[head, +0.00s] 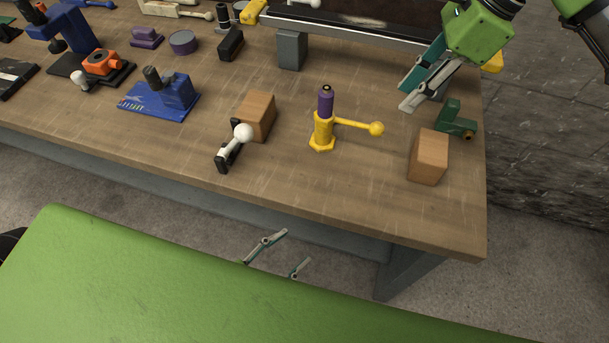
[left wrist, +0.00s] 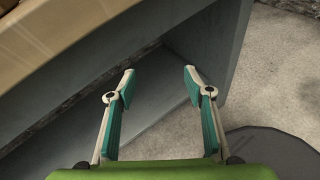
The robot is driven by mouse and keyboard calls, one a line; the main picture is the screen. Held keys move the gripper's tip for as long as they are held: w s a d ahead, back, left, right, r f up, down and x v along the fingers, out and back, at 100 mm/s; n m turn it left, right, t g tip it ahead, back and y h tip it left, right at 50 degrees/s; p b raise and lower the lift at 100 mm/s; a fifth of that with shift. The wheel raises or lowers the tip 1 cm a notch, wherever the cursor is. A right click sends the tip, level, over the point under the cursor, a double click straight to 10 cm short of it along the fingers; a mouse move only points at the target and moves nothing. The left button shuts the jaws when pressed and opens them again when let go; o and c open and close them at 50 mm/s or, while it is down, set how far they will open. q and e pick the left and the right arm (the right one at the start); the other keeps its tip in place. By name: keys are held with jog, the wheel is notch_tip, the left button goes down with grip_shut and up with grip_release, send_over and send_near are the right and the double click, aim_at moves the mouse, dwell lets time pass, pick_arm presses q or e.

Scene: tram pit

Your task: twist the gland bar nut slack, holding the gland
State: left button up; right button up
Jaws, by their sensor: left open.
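A yellow piece with a hex foot and a side bar ending in a ball (head: 322,132), which looks like the gland bar nut, stands upright on the bench. A purple cylinder with a dark top (head: 326,102), probably the gland, rises from it. My left gripper (head: 297,246) is open and empty, low in front of the bench edge; its spread fingers also show in the left wrist view (left wrist: 158,75). My right gripper (head: 404,97) is above the bench, right of and behind the yellow piece, apart from it. Its finger gap is unclear.
Wooden blocks stand left (head: 257,116) and right (head: 428,156) of the yellow piece. A black clamp with a white ball (head: 228,153) lies at left, a green bracket (head: 455,120) at right. A grey block (head: 292,50) stands behind. The bench front before the yellow piece is clear.

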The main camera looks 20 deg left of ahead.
pick_arm(q)
jog(key=d+r+m+t+h, duration=0.15)
jog(key=d+r+m, duration=0.3)
jog(key=r, duration=0.65)
notch_tip(320, 180, up, 4)
jog(key=w+n+t, duration=0.2)
jog(key=n, duration=0.1)
jog(key=n+t+y, duration=0.2)
jog(key=n+y, duration=0.4)
jog(key=n, duration=0.1)
send_near(321, 132)
jog(key=s, duration=0.1)
jog(key=s+d, duration=0.1)
jog(key=s, duration=0.1)
jog(key=shift+d+f, duration=0.2)
jog(key=shift+w+a+r+n+y, duration=0.1)
jog(key=shift+w+n+y, duration=0.2)
jog(key=shift+n, duration=0.25)
jog(key=shift+w+a+n+y, duration=0.1)
jog(key=shift+w+n+y, duration=0.15)
jog(key=shift+n, duration=0.25)
jog(key=shift+w+a, duration=0.1)
jog(key=shift+w, duration=0.35)
jog(key=w, duration=1.3)
